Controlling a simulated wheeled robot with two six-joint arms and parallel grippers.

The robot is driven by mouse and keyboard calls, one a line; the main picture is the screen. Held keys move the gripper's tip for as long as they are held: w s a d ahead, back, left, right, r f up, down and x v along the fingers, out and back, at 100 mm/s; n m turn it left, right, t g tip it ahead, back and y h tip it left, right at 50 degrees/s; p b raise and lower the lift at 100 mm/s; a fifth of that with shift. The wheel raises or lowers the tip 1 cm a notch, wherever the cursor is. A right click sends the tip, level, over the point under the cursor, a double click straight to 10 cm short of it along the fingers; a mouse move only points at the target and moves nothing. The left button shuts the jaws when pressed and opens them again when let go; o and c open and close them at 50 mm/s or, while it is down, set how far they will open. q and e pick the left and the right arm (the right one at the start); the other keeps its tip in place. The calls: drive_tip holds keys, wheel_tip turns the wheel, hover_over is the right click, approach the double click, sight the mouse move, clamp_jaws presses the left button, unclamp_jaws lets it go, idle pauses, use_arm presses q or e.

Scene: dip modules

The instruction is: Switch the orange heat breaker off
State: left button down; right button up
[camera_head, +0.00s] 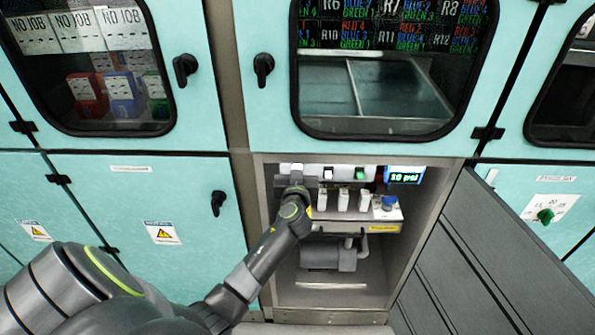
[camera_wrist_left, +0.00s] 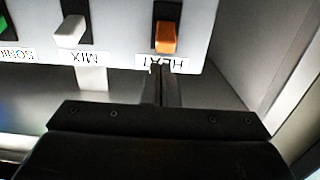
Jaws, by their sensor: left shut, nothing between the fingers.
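The orange heat breaker (camera_wrist_left: 166,37) shows in the left wrist view, on a white panel above its upside-down HEAT label (camera_wrist_left: 164,63). I cannot tell for sure which way its lever is set. In the head view it is hidden behind my left gripper (camera_head: 297,178), which is at the left end of the breaker panel in the open bay. In the left wrist view my left gripper (camera_wrist_left: 161,72) is shut and empty, its fingertips just below the orange breaker in the picture, overlapping the label. Contact cannot be made out. My right gripper is not in view.
The white MIX breaker (camera_wrist_left: 70,31) and the green SONIC breaker (camera_wrist_left: 5,24) sit beside the orange one. A blue "10 psi" display (camera_head: 404,176) is at the panel's right. White handles (camera_head: 343,200) and a blue knob (camera_head: 389,202) stand below. A grey open door (camera_head: 490,260) borders the bay.

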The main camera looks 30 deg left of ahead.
use_arm(q)
drive_tip(key=shift+s+d+f, duration=0.2)
drive_tip(key=shift+s+f, duration=0.1)
drive_tip(key=shift+f, duration=0.35)
